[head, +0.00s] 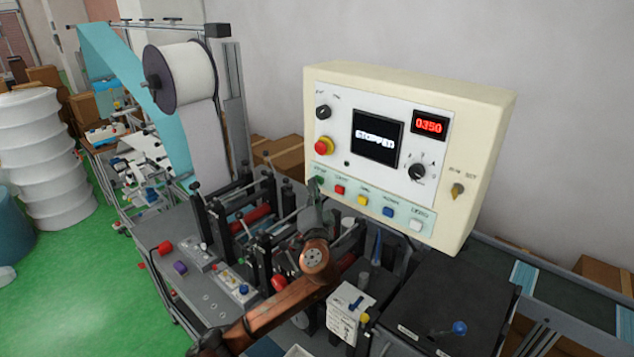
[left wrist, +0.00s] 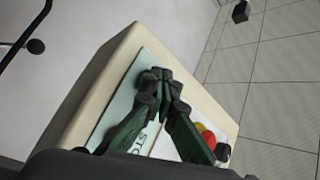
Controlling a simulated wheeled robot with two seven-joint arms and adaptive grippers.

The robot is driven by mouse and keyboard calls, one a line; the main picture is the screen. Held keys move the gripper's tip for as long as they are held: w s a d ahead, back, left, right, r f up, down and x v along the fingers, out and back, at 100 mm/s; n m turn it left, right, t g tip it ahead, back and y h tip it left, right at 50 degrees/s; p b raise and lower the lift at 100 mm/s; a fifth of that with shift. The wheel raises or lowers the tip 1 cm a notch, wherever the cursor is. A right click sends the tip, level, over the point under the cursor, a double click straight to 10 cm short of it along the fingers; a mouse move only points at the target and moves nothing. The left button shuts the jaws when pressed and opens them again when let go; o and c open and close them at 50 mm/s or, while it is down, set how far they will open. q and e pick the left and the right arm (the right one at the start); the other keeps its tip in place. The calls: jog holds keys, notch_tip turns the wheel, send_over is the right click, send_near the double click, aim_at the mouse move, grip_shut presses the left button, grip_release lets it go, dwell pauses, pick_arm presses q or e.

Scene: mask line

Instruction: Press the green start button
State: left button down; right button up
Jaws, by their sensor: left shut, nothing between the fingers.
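The control box (head: 490,150) is cream, with a pale panel and a screen (head: 377,137) reading "STOPPED". The green start button (head: 320,180) is at the left end of the panel's lower button row, partly covered by my left gripper (head: 314,188). That gripper is shut and empty, its tips at or very near the button; I cannot tell whether they touch. My right gripper is not in view.
A red button (head: 340,190) sits just right of the green one, then yellow, blue and white buttons. A red stop knob (head: 323,146) is above. Machine rollers and posts (head: 250,215) stand below and left. A white box (head: 349,310) stands under the panel.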

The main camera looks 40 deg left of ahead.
pick_arm(q)
jog(key=shift+w, duration=0.2)
jog(key=shift+s, duration=0.15)
dwell(0.4)
jog(key=shift+s, duration=0.8)
jog(key=s, duration=0.3)
jog(key=s+p, duration=0.1)
jog(key=s, duration=0.1)
jog(key=shift+a, duration=0.25)
dwell(0.5)
